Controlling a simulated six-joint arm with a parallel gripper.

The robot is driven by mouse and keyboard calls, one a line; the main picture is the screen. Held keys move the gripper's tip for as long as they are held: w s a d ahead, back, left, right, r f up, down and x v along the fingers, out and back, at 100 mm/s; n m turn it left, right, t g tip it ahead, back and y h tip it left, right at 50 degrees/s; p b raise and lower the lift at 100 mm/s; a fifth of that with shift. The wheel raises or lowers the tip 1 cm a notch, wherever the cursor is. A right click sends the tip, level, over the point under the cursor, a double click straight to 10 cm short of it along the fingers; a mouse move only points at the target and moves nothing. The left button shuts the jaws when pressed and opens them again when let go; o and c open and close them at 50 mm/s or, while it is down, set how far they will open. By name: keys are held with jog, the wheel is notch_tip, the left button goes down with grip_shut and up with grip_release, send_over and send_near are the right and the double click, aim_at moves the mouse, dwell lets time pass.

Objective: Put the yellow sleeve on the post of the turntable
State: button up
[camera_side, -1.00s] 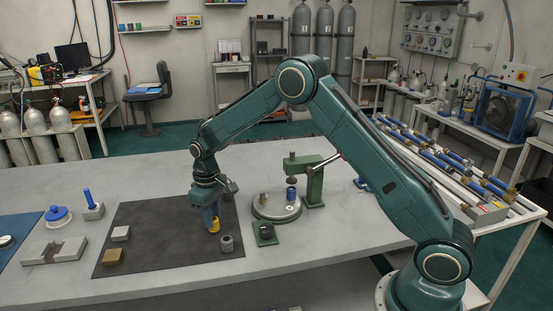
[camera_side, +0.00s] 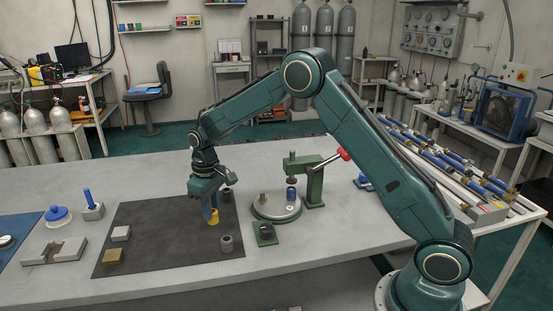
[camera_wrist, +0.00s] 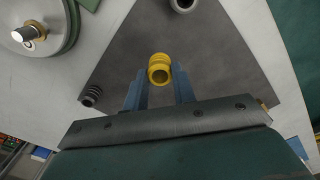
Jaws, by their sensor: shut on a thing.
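The yellow sleeve (camera_side: 213,217) is between the fingers of my gripper (camera_side: 210,208), over the dark mat. In the wrist view the sleeve (camera_wrist: 160,68) shows its open end, with the two blue-grey fingers of my gripper (camera_wrist: 159,92) on either side, shut on it. I cannot tell how far it is above the mat. The turntable (camera_side: 273,211) is a round pale disc to the right of my gripper. Part of the turntable (camera_wrist: 62,48) shows at the wrist view's upper left.
A green press (camera_side: 315,185) with a red handle (camera_side: 344,154) stands beside the turntable. A green block (camera_side: 265,240) sits in front. The dark mat (camera_side: 165,235) holds a grey ring (camera_side: 226,244), a ribbed dark piece (camera_side: 227,194) and a brass block (camera_side: 113,256). The mat's middle is clear.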

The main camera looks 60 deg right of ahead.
jog(key=shift+r, duration=0.1)
dwell(0.3)
notch_tip(320, 180, up, 9)
send_over(262, 193)
jog(key=shift+d, duration=0.1)
jog(key=shift+f, duration=0.25)
jog(key=shift+f, duration=2.75)
jog(key=shift+f, duration=1.45)
dwell(1.4)
jog(key=o, duration=1)
